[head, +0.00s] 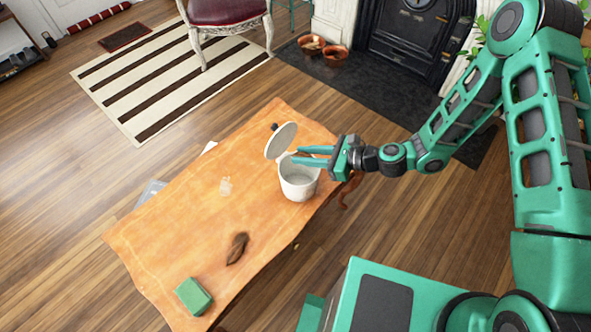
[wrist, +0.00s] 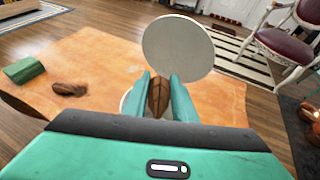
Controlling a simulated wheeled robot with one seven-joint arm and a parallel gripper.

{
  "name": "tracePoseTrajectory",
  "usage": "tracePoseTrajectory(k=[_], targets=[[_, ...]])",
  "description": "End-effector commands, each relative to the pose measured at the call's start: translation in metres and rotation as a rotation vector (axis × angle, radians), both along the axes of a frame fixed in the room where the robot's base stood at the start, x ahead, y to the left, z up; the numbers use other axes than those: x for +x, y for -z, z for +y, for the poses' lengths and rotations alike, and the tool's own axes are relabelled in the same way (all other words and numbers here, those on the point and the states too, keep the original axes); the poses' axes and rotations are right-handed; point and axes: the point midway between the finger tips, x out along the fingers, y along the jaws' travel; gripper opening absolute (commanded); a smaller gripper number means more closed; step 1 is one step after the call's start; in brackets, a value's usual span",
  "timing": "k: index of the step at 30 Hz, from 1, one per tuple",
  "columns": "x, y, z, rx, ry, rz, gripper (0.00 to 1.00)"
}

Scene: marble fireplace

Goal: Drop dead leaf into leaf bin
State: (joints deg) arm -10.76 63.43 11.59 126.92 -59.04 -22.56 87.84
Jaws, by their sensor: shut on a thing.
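The leaf bin (head: 299,184) is a white round pail near the far right end of the table, with its round lid (head: 281,140) standing open. The lid also shows large in the wrist view (wrist: 178,46). My gripper (head: 297,156) is above the bin's mouth, fingers pointing left toward the lid. In the wrist view it is shut on a brown dead leaf (wrist: 158,98), held between the two green fingers. A second brown leaf (head: 237,248) lies on the table toward the near end. Most of the bin is hidden in the wrist view.
A red-seated chair (head: 226,14) stands on a striped rug behind. The table's middle is mostly clear.

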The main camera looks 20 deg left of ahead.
Motion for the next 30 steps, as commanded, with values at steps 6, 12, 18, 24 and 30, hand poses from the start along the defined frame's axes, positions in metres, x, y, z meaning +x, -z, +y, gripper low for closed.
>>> tracePoseTrajectory(k=[6,12,18,24,30], targets=[[0.000,0.005,0.000,0.000,0.000,-0.001,0.04],[0.000,0.005,0.000,0.000,0.000,-0.001,0.27],[0.000,0.005,0.000,0.000,0.000,-0.001,0.46],[0.000,0.005,-0.001,0.000,0.001,0.000,0.46],[0.001,-0.003,-0.020,-0.001,0.003,0.000,0.46]])
